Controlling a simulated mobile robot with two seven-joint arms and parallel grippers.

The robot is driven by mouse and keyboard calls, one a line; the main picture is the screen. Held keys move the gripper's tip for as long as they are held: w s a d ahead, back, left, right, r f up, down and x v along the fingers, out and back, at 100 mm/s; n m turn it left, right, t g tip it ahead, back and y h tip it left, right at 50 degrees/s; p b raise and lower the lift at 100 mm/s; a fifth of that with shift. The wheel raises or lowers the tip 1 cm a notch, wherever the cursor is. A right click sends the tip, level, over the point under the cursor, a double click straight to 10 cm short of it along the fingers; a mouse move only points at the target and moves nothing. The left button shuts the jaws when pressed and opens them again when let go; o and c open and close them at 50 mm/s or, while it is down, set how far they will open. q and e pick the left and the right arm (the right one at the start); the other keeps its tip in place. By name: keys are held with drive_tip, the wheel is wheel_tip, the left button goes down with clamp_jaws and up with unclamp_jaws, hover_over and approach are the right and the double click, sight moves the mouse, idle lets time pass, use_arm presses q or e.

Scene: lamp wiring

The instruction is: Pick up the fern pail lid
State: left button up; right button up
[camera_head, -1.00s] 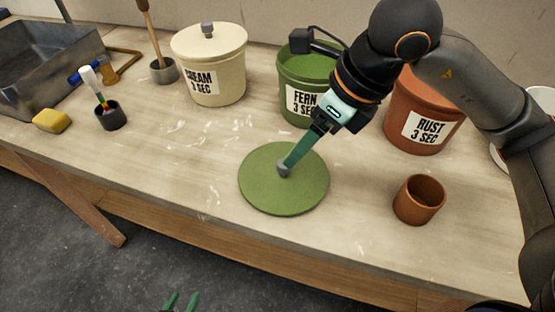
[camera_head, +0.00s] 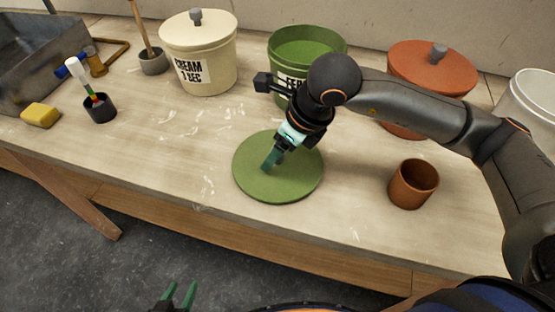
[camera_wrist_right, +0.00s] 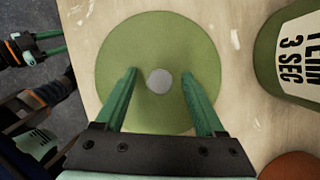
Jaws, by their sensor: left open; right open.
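The fern pail lid (camera_head: 253,178) is a flat green disc lying on the bench. It also shows in the right wrist view (camera_wrist_right: 122,48), with a round grey knob (camera_wrist_right: 159,81) at its middle. My right gripper (camera_head: 269,165) is over the lid. In the right wrist view it (camera_wrist_right: 160,76) is open, with its two green fingers on either side of the knob and a gap to each. The gripper hides the knob in the head view. My left gripper (camera_head: 179,294) is open and empty, low in front of the bench.
The open green fern pail (camera_head: 306,48) stands behind the lid, partly hidden by my right arm. The lidded cream pail (camera_head: 200,60) stands left, and the lidded rust pail (camera_head: 432,70) right. A brown cup (camera_head: 412,184) stands right of the lid. Bare bench lies left of it.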

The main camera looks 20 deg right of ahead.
drive_tip(key=shift+f, duration=0.25)
clamp_jaws()
idle(0.4)
